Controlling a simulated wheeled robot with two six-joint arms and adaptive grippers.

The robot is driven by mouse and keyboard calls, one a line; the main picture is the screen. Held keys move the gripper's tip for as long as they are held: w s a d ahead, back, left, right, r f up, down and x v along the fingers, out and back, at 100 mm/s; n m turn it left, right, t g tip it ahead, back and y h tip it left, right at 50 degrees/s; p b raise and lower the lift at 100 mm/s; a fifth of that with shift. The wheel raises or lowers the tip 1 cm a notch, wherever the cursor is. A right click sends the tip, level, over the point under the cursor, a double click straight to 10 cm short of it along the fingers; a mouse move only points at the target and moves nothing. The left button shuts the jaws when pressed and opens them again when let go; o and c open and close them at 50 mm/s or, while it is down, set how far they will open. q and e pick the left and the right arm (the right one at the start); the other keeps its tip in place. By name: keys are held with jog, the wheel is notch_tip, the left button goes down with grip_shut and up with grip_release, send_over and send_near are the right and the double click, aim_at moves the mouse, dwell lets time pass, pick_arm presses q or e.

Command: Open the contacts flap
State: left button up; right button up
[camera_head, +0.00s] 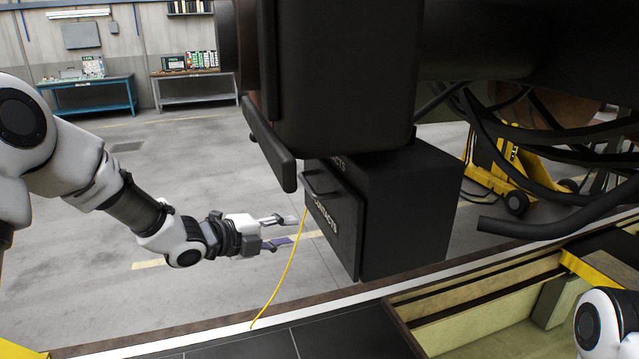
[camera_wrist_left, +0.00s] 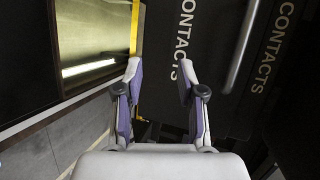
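The black contacts box (camera_head: 412,205) hangs under the railcar. Its contacts flap (camera_head: 338,232) faces left, with white lettering and a bar handle (camera_head: 319,186) near its top. The flap looks shut against the box; I cannot tell if there is a small gap. My left gripper (camera_head: 292,231) is open and empty, just left of the flap and lower than the handle. In the left wrist view, the open fingers (camera_wrist_left: 160,70) point at the lettered flap (camera_wrist_left: 208,60), and the handle (camera_wrist_left: 241,48) is to their right. My right gripper is out of view.
A yellow cable (camera_head: 287,270) hangs beside the flap and my left fingertips. The dark railcar body (camera_head: 345,75) overhangs the box. A pit edge (camera_head: 215,328) runs below, and black hoses (camera_head: 560,226) are at right. The floor (camera_head: 215,170) at left is open.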

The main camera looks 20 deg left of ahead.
aim_at(305, 186)
pick_arm(q)
notch_tip(305, 186, up, 10)
jog(key=f+t, duration=0.1)
jog(key=t, duration=0.1)
jog(key=shift+g, duration=0.3)
jog(key=p+x, duration=0.1)
jog(key=x, duration=0.1)
jog(key=a+p+x, duration=0.1)
jog(key=x, duration=0.2)
jog(key=w+p+x, duration=0.1)
jog(key=x, duration=0.2)
jog(key=shift+w+a+p, duration=0.1)
jog(key=shift+w+p, duration=0.05)
jog(key=shift+p, duration=0.25)
jog(key=shift+s+r+h, duration=0.25)
jog(key=shift+s+h, duration=0.05)
jog(key=shift+s, duration=0.25)
jog(key=c, duration=0.5)
jog(key=shift+w+f, duration=0.1)
jog(key=shift+w, duration=0.05)
grip_shut()
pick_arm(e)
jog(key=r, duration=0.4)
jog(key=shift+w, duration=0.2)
